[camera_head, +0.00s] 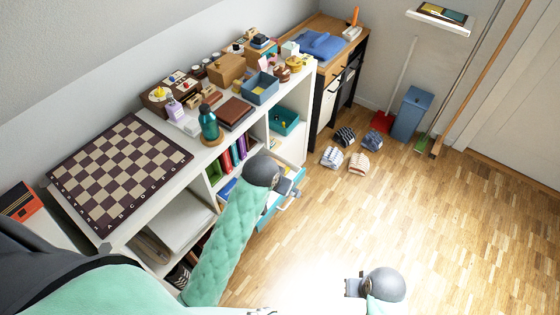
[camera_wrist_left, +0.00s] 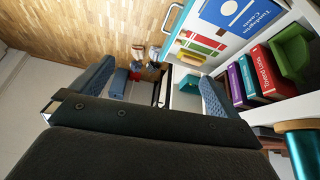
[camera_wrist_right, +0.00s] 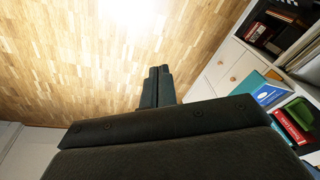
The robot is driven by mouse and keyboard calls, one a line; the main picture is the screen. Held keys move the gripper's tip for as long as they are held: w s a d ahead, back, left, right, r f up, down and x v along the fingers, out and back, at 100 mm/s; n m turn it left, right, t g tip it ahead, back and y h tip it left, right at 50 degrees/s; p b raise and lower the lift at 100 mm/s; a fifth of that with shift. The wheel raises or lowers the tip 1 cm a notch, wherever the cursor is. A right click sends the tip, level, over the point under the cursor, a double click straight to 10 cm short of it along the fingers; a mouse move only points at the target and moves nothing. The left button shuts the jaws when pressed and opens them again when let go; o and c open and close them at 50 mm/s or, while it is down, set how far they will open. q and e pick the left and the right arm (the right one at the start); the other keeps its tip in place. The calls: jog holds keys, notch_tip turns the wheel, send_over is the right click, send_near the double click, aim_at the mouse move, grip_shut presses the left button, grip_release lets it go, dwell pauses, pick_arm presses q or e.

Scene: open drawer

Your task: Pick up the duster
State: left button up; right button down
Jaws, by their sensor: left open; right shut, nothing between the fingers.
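I cannot pick out the duster with certainty in any view. A pale blue-edged drawer (camera_head: 284,196) stands open at the front of the white shelf unit. It also shows in the left wrist view (camera_wrist_left: 176,42), with red and green things inside it. My left gripper (camera_wrist_left: 155,88) is open, with nothing held between its fingers. In the head view its grey wrist is beside the open drawer and hides part of it. My right gripper (camera_head: 352,288) is shut and empty, over the floor at the lower right. Its closed fingers show in the right wrist view (camera_wrist_right: 158,85).
The white shelf top holds a chessboard (camera_head: 118,172), a teal bottle (camera_head: 208,122) and a blue box (camera_head: 262,88). Books (camera_wrist_left: 262,72) stand on a shelf below. Slippers (camera_head: 345,137), a red dustpan (camera_head: 382,121) and a blue bin (camera_head: 411,114) are farther back. The right-hand floor is clear.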

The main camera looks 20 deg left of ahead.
pick_arm(q)
jog(key=w+a+r+p, duration=0.1)
jog(key=w+r+p, duration=0.2)
jog(key=w, duration=1.1)
jog(key=m+g+y+p, duration=0.1)
jog(key=g+p, duration=0.2)
jog(key=g, duration=0.2)
send_over(277, 162)
jog(key=f, duration=1.8)
jog(key=shift+w+f, duration=0.2)
jog(key=shift+f, duration=0.15)
jog(key=shift+s+f, duration=0.15)
jog(key=shift+f, duration=0.4)
notch_tip(277, 162, down, 2)
jog(key=shift+f, duration=0.1)
notch_tip(277, 162, down, 4)
jog(key=shift+f+p, duration=0.1)
jog(key=shift+p, duration=0.8)
jog(key=shift+f, duration=0.55)
pick_arm(e)
jog(key=s+d+f, duration=0.2)
jog(key=f, duration=0.9)
jog(key=s+d+f, duration=0.2)
jog(key=f, duration=1)
jog(key=s+d+f+h, duration=0.1)
jog(key=s+d+f, duration=0.1)
jog(key=f, duration=1)
jog(key=shift+s+d, duration=0.25)
jog(key=shift+s, duration=0.3)
